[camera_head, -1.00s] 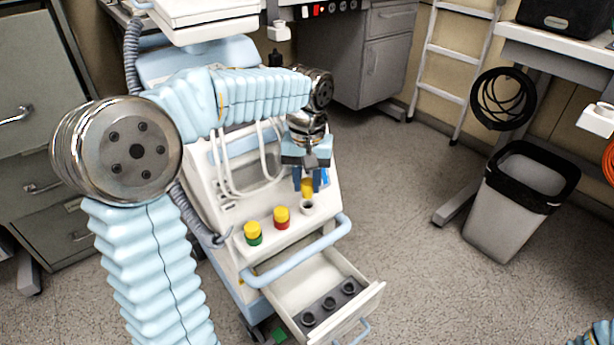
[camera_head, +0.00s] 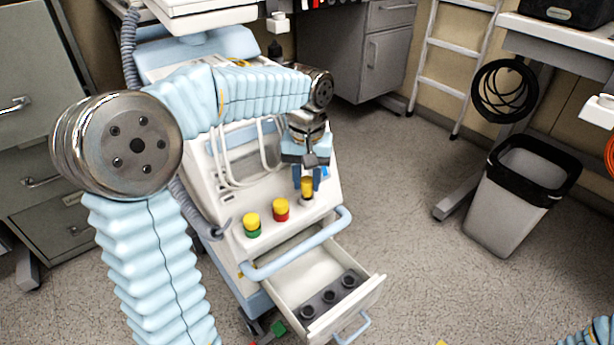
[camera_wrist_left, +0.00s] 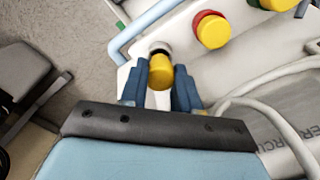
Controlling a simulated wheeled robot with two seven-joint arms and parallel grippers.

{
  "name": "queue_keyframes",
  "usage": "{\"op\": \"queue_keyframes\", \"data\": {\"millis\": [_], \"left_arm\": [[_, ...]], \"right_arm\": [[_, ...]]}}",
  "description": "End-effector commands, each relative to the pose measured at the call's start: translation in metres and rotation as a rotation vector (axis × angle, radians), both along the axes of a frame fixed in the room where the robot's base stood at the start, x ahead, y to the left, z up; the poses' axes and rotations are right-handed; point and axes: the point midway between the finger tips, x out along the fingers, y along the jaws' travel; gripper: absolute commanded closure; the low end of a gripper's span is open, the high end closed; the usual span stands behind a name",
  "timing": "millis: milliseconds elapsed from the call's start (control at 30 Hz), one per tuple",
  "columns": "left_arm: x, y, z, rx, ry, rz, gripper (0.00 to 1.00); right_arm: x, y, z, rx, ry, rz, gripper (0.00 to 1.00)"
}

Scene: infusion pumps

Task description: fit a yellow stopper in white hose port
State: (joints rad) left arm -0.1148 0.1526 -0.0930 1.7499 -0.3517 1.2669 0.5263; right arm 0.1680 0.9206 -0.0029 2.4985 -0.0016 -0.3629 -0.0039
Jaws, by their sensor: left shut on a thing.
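My left gripper (camera_head: 308,177) is shut on a yellow stopper (camera_head: 307,187) over the front panel of the cart. The stopper is upright, directly at the mouth of the white hose port (camera_head: 306,201). In the left wrist view, the stopper (camera_wrist_left: 160,72) sits between the blue fingertips (camera_wrist_left: 160,84), and the white port (camera_wrist_left: 160,48) shows just beyond it. I cannot tell whether the stopper is inside the port. The red port (camera_head: 281,215) and the green port (camera_head: 252,230) to the left each carry a yellow stopper. My right gripper is out of view.
A light-blue handle bar (camera_head: 300,246) runs in front of the ports. Below it an open drawer (camera_head: 365,293) holds a dark rack with several round holes. White hoses (camera_head: 222,165) hang left of the gripper. A bin (camera_head: 515,200) stands at right; floor between is clear.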

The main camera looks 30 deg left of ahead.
Motion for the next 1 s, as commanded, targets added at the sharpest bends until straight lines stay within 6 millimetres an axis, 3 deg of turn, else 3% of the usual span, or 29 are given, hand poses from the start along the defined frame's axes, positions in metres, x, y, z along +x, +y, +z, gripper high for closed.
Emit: {"op": "queue_keyframes", "data": {"millis": [1000], "left_arm": [[0.0,0.0,-0.027,0.0,0.001,0.0,1.0]], "right_arm": [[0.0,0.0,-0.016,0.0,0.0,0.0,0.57]]}}
